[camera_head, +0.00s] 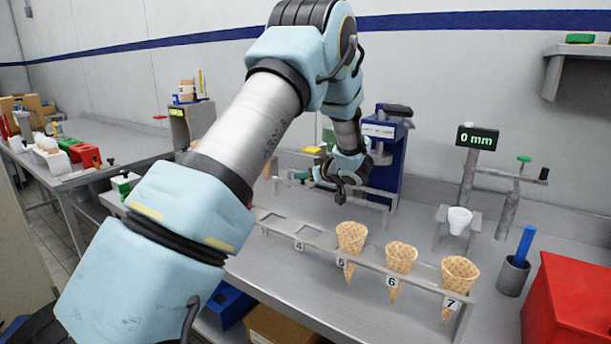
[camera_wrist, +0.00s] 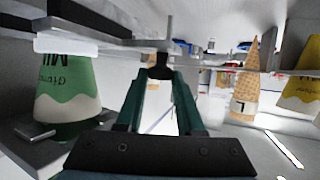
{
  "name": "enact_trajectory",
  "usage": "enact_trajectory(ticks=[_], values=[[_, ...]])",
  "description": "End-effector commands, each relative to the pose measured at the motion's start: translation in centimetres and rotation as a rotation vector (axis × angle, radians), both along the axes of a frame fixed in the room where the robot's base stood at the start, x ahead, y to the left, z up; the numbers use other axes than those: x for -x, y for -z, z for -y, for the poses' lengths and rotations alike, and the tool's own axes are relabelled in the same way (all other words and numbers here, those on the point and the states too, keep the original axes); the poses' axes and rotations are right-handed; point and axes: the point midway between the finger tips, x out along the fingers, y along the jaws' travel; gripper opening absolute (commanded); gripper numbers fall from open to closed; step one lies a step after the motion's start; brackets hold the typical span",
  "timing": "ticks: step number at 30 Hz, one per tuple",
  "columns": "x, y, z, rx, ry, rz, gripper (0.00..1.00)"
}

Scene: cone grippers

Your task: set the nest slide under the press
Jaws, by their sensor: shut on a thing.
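The blue press (camera_head: 388,160) stands at the back of the bench, partly behind my arm. My gripper (camera_head: 340,196) is low in front of it, pointing down. In the wrist view my gripper (camera_wrist: 160,74) has its two teal fingers closing together on a small dark part, which looks like the handle of the nest slide.
A rack (camera_head: 318,240) in front holds waffle cones (camera_head: 351,237) in its right slots; slots 3 and 4 are empty. A "0 mm" display (camera_head: 477,137), a blue-handled tool in a cup (camera_head: 513,277) and a red box (camera_head: 570,300) stand to the right.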

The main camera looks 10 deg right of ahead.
Motion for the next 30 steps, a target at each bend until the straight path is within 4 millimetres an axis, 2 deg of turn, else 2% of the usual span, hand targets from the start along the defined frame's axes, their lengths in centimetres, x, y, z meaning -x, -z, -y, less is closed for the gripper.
enact_trajectory(ticks=[25,30], values=[[0.0,-0.01,-0.02,0.0,-0.001,0.0,0.0],[0.62,-0.12,0.61,-0.001,0.001,0.0,0.0]])
